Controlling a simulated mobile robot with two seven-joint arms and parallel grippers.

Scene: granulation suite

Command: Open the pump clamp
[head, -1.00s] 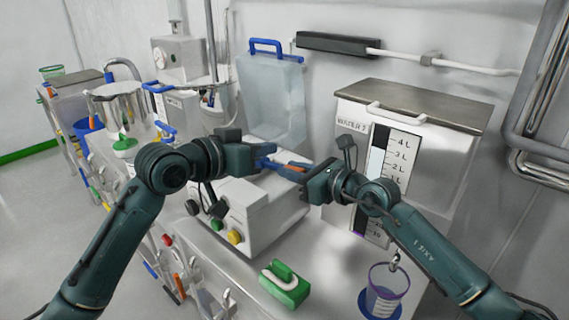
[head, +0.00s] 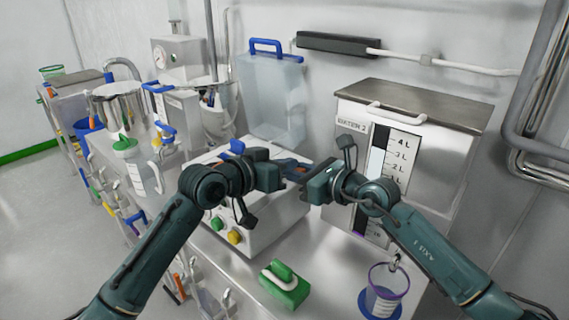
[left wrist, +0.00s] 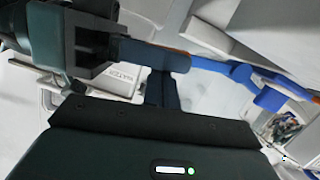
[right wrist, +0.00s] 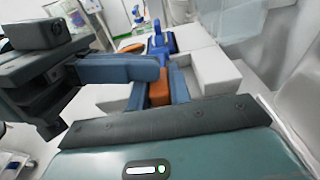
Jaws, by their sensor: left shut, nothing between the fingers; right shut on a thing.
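The pump is the white box (head: 262,222) in the middle of the counter, with coloured knobs on its front. The clamp's blue lever (left wrist: 240,76) shows in the left wrist view; a blue part also shows in the right wrist view (right wrist: 161,42). My right gripper (right wrist: 163,80) is shut on the clamp's orange grip (right wrist: 159,88), above the pump. My left gripper (head: 287,181) is shut and empty, close beside the right gripper above the pump; its fingers also show in the left wrist view (left wrist: 168,75). The arms hide much of the clamp in the head view.
The WATER 2 tank (head: 440,160) stands to the right, with a purple-rimmed cup (head: 384,290) below it. A translucent container (head: 270,98) stands behind the pump.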

